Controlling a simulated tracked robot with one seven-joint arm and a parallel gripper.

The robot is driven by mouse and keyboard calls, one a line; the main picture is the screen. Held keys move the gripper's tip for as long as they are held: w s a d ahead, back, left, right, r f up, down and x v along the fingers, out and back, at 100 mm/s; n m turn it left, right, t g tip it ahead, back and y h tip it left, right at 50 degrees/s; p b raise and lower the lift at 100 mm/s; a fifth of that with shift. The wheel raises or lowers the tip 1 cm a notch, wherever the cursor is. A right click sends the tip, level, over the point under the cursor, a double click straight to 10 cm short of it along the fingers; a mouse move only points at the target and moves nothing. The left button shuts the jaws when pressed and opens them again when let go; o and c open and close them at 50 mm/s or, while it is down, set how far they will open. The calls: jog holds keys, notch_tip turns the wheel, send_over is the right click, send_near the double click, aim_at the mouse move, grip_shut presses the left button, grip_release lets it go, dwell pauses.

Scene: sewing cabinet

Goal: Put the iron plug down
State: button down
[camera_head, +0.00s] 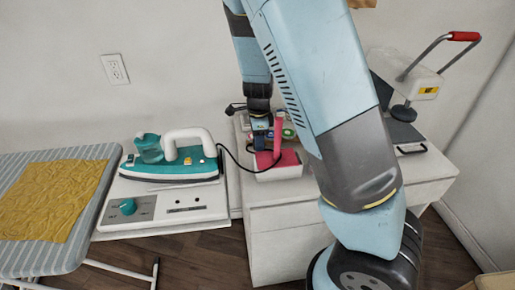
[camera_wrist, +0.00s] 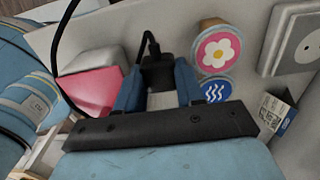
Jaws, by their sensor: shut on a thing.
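My gripper (camera_wrist: 159,82) is shut on the black iron plug (camera_wrist: 156,68), which sits between its two blue fingers in the wrist view. A black cord leaves the plug's upper end. In the head view my gripper (camera_head: 259,112) is over the back left part of the white cabinet (camera_head: 345,190), partly hidden by small things and my arm. The teal and white iron (camera_head: 172,160) rests on a white stand left of the cabinet, with its black cord running to the cabinet. I cannot tell whether the plug touches the cabinet top.
A white box with a pink top (camera_head: 278,163) is close in front of my gripper. Round flower (camera_wrist: 218,50) and wave (camera_wrist: 215,90) pieces are to its right in the wrist view. A press with a red handle (camera_head: 464,36) stands at right.

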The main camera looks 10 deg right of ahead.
jog(key=shift+f, duration=1.7)
jog(key=shift+s+f, duration=0.15)
jog(key=shift+f, duration=0.45)
jog(key=c, duration=1)
grip_release()
jog(key=shift+s, duration=0.1)
jog(key=r, duration=1.3)
jog(key=shift+w+r, duration=0.15)
jog(key=shift+w, duration=0.1)
